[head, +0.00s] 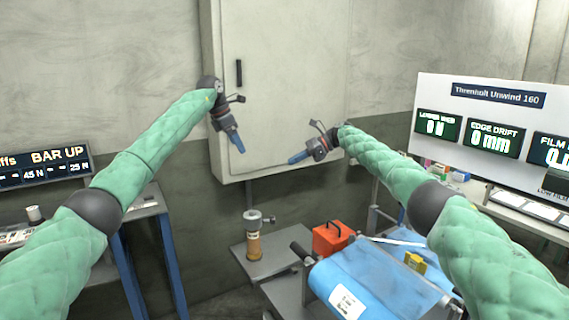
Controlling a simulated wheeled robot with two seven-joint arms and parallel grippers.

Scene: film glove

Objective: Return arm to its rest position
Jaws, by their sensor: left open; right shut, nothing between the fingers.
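My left gripper (238,142) is at the end of the green-sleeved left arm, in front of the grey wall cabinet, pointing down and to the right. It is open, with nothing in it. My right gripper (296,158) is at the end of the green-sleeved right arm, in front of the lower part of the cabinet, pointing left. It is shut and empty. The two grippers are apart, and in this view neither appears to touch anything.
The wall cabinet (290,60) has a dark handle. Below are a brown cylinder (253,245) on a grey stand, an orange box (328,238), a blue film roll (385,272) and a yellow block (414,263). Display panels (490,95) stand right; a bench with blue legs (170,265) is left.

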